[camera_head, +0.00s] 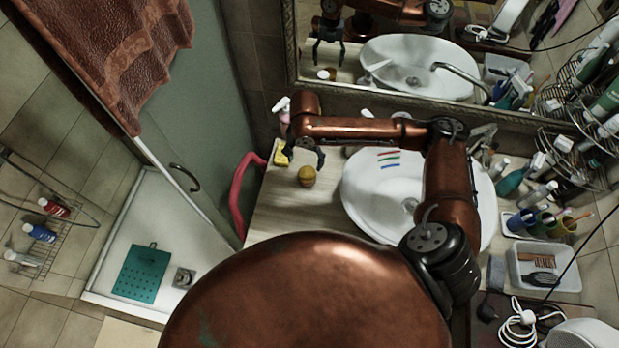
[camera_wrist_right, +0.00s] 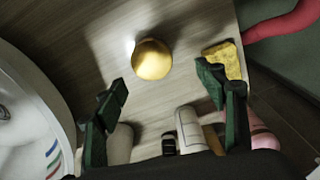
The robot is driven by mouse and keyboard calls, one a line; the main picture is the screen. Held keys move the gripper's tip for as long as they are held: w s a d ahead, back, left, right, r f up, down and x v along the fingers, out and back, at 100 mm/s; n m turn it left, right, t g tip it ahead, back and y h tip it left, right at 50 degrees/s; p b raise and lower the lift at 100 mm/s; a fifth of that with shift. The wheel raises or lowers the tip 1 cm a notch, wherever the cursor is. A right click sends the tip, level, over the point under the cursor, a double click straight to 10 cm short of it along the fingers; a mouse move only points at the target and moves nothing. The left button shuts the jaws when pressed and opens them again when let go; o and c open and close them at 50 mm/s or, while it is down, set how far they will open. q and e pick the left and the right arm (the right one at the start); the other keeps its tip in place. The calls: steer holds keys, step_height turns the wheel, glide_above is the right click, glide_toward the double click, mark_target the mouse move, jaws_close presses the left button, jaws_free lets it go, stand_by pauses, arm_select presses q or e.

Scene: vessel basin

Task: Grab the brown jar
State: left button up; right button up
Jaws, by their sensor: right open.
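The brown jar (camera_head: 307,176) is a small, round, yellowish-brown thing on the wooden counter, left of the white basin. It also shows in the right wrist view (camera_wrist_right: 152,59), apart from the fingers and beyond their tips. My right gripper (camera_head: 306,152) is just behind the jar in the head view. In the right wrist view its two dark green fingers (camera_wrist_right: 162,88) are spread wide with nothing between the tips. My left gripper is not in view.
A yellow sponge (camera_wrist_right: 224,60) lies close to one finger. Several bottles, including a white one (camera_wrist_right: 191,130), stand near the fingers. The white basin (camera_head: 372,200) is right of the jar, and a red curved bar (camera_head: 238,195) is left. Bare counter (camera_head: 282,212) lies in front.

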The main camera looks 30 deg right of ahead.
mark_target(308, 172)
steer(key=shift+s+f, duration=0.25)
steer(key=shift+f, duration=0.05)
steer(key=f, duration=0.6)
steer(key=shift+s+d, duration=0.25)
steer(key=shift+s, duration=0.05)
steer(key=shift+f, duration=0.6)
steer(key=shift+c, duration=0.6)
steer(key=c, duration=1.3)
